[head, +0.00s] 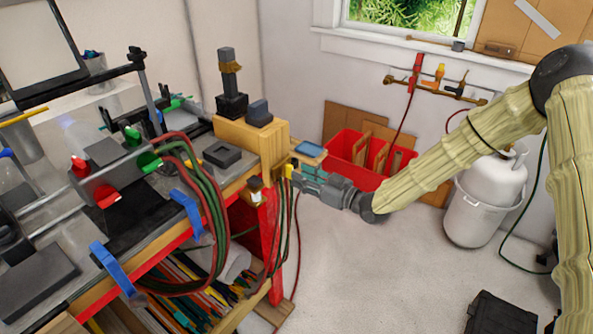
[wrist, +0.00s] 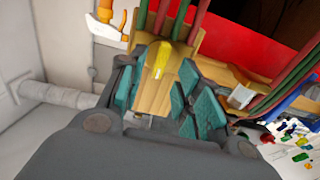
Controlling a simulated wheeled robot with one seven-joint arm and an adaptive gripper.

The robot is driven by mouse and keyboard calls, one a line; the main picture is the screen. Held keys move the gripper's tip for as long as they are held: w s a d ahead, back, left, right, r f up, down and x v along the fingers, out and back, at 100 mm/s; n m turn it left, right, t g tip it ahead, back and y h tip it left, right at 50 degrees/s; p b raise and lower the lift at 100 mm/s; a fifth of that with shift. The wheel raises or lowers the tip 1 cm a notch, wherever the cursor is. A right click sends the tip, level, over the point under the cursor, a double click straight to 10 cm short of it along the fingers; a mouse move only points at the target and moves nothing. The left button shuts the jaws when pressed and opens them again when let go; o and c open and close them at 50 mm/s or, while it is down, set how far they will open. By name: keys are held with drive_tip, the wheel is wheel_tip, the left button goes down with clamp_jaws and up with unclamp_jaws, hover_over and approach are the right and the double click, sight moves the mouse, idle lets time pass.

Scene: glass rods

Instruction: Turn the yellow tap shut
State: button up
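The yellow tap (head: 289,171) is on the side of the bench's wooden end, where red and green hoses hang down. In the wrist view the yellow tap (wrist: 161,61) shows between my fingers, in front of a tan wooden surface. My gripper (head: 299,177) reaches in from the right, with its tips close to the tap. In the wrist view my gripper (wrist: 162,72) is open, with teal-padded fingers on either side of the tap and visible space beside it. I cannot tell whether a finger touches the tap.
Red and green hoses (wrist: 178,18) run just beyond my fingertips. A wooden block (head: 240,138) tops the bench corner. A red crate (head: 343,148) stands on the floor behind my gripper. Other taps (head: 438,74) are on the wall pipe.

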sight(289, 171)
drive_tip(key=shift+p+x, duration=0.3)
drive_tip(key=shift+x, duration=1.25)
clamp_jaws()
